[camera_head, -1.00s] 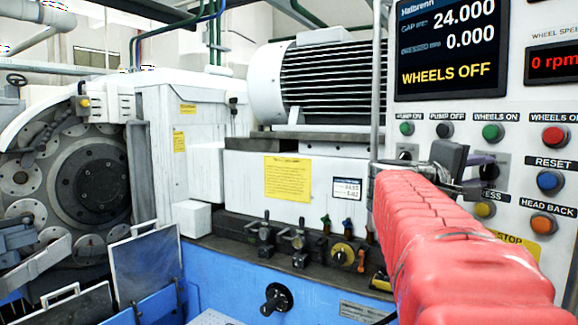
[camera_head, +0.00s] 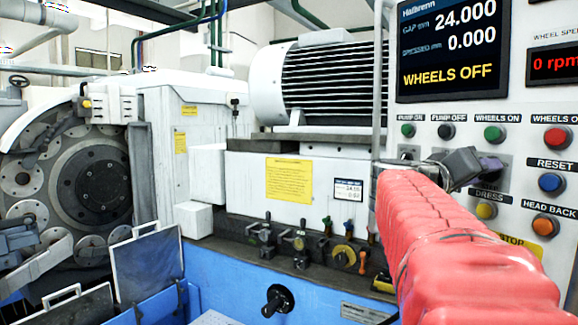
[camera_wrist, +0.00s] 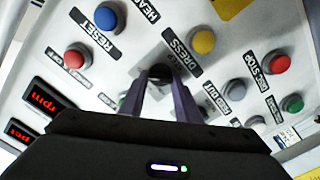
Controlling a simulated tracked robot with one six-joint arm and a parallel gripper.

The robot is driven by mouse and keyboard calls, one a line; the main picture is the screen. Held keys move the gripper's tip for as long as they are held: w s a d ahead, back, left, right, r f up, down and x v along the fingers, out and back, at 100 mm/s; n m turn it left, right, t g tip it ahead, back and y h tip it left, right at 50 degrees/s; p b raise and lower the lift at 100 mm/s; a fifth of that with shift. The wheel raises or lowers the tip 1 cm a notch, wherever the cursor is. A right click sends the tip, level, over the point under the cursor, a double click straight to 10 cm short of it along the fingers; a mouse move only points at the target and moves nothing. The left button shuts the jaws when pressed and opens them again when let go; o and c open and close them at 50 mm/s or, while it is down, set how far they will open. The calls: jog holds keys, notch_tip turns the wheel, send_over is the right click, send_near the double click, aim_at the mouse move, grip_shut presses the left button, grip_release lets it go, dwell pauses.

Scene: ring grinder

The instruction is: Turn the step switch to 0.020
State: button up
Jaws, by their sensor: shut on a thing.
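The step switch (camera_wrist: 160,73) is a black knob on a grey plate on the control panel; its label and scale cannot be read. In the wrist view my gripper (camera_wrist: 160,84) has its two purple-grey fingers closed on the knob, one on each side. In the head view my gripper (camera_head: 484,166) is against the panel, between the wheels-on button and the dress button, and it hides the knob. My red-sleeved arm covers the lower right of that view.
Around the knob are the blue reset button (camera_head: 551,182), yellow dress button (camera_head: 486,210), orange head-back button (camera_head: 545,226) and green wheels-on button (camera_head: 494,134). The display (camera_head: 447,48) reads gap 24.000, dressed 0.000, WHEELS OFF. A grinder (camera_head: 95,185) stands left.

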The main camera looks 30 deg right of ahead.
jog(key=shift+f, duration=0.35)
jog(key=o, duration=1)
jog(key=shift+r, duration=0.2)
jog(key=shift+o, duration=0.2)
jog(key=shift+a, duration=0.15)
jog(key=w+a, duration=0.1)
jog(key=a, duration=1.2)
jog(key=shift+w+a, duration=0.2)
jog(key=shift+a, duration=0.05)
